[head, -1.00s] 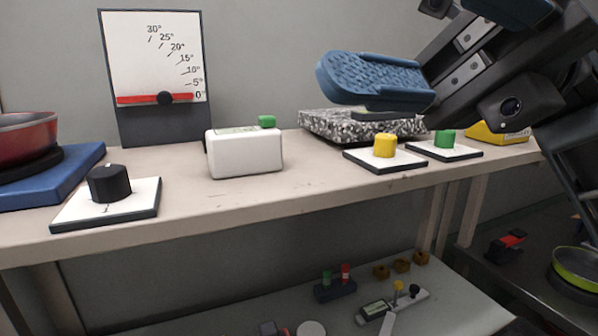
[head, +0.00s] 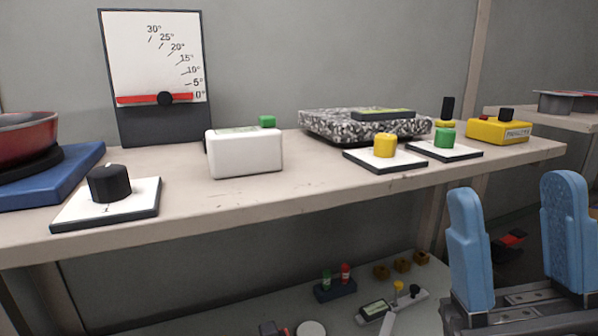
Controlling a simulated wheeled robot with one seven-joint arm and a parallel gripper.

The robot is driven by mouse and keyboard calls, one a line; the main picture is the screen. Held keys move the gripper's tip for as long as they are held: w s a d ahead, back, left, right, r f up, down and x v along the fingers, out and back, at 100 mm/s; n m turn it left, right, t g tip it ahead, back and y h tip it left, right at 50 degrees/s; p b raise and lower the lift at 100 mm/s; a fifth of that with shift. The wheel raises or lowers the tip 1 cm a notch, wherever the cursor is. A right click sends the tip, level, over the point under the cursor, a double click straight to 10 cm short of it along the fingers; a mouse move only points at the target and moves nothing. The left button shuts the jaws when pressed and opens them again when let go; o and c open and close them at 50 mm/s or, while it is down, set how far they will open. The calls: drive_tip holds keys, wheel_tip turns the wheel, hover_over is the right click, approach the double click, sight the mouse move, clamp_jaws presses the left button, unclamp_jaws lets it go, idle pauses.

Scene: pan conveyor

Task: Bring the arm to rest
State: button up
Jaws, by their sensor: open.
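My gripper (head: 517,225) is at the lower right of the head view, in front of the bench's right part. Its two blue padded fingers point up and stand well apart, with nothing between them. It touches nothing that I can see. The rest of my arm is outside the view.
The bench (head: 290,205) carries a red pan (head: 25,140) on a blue base, a black knob (head: 109,184), a white box (head: 245,153), a speckled slab (head: 330,127), yellow (head: 385,146) and green (head: 445,138) buttons, and a yellow box (head: 490,131). A lower shelf (head: 240,325) holds small parts.

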wheel_tip(320, 180, down, 11)
drive_tip(key=s+d+m+h, duration=0.2)
drive_tip(key=s+m+h, duration=0.1)
drive_tip(key=m+h, duration=1.25)
drive_tip(key=s+d+f+g+h, duration=0.1)
drive_tip(key=s+d+f+g, duration=0.2)
drive_tip(key=s+f+g, duration=0.3)
drive_tip(key=s+d+f+g+h, duration=0.1)
drive_tip(key=s+f+g, duration=0.4)
drive_tip(key=s+f, duration=0.7)
drive_tip(key=shift+s+d+f+g, duration=0.4)
drive_tip(key=shift+s+d, duration=0.5)
drive_tip(key=shift+s, duration=0.15)
drive_tip(key=shift+w+n, duration=0.1)
drive_tip(key=shift+n, duration=0.15)
